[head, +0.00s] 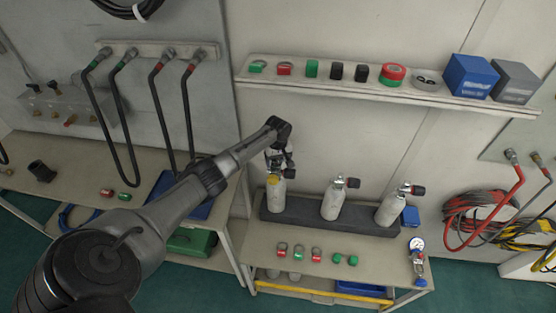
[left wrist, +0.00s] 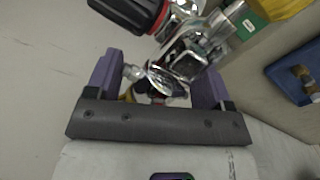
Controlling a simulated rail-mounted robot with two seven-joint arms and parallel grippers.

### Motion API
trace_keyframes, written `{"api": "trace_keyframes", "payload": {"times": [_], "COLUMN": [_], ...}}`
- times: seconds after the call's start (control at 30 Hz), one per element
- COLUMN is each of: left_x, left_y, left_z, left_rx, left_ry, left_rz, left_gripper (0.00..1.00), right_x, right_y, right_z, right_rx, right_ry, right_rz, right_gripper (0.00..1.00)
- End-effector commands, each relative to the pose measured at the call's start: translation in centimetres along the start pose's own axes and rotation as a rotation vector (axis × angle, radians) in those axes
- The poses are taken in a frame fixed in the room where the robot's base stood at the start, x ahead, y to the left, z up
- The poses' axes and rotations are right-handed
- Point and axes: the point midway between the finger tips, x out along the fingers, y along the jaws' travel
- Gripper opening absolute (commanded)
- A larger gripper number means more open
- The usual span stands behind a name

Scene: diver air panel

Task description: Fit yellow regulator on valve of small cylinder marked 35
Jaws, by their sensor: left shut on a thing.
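Three small pale cylinders stand upright in a dark rack: left (head: 276,198), middle (head: 334,200) and right (head: 391,208). Their marks are too small to read. My left gripper (head: 281,151) is just above the left cylinder, hiding part of its valve. In the left wrist view, the gripper (left wrist: 155,80) is shut on a small metal fitting with a bit of yellow (left wrist: 127,93), which I take for the yellow regulator. A chrome valve (left wrist: 186,58) with a black, red-ringed knob (left wrist: 130,10) is close to it. I cannot tell whether they touch. My right gripper is out of view.
A shelf (head: 370,92) with small parts and two boxes runs above the cylinders. A gauge (head: 417,244) with a fitting is at the bench's right end. Red and green rings (head: 299,251) lie in front of the rack (head: 305,217). Hoses hang left and right.

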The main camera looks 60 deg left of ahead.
Motion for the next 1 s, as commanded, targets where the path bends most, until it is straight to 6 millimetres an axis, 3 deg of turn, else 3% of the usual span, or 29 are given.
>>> {"api": "trace_keyframes", "payload": {"times": [0.03, 0.1, 1.0], "left_x": [1.23, 1.38, 2.16], "left_y": [-0.23, -0.21, -0.20], "left_z": [0.48, 0.52, 0.55], "left_rx": [0.002, 0.003, 0.005], "left_ry": [-0.007, -0.007, -0.006], "left_rz": [-0.010, -0.010, -0.010], "left_gripper": [0.30, 0.30, 0.30], "right_x": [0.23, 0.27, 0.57], "right_y": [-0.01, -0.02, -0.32], "right_z": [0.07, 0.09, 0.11], "right_rx": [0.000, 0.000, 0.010], "right_ry": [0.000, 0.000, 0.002], "right_rz": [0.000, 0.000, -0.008], "right_gripper": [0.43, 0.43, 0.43]}}
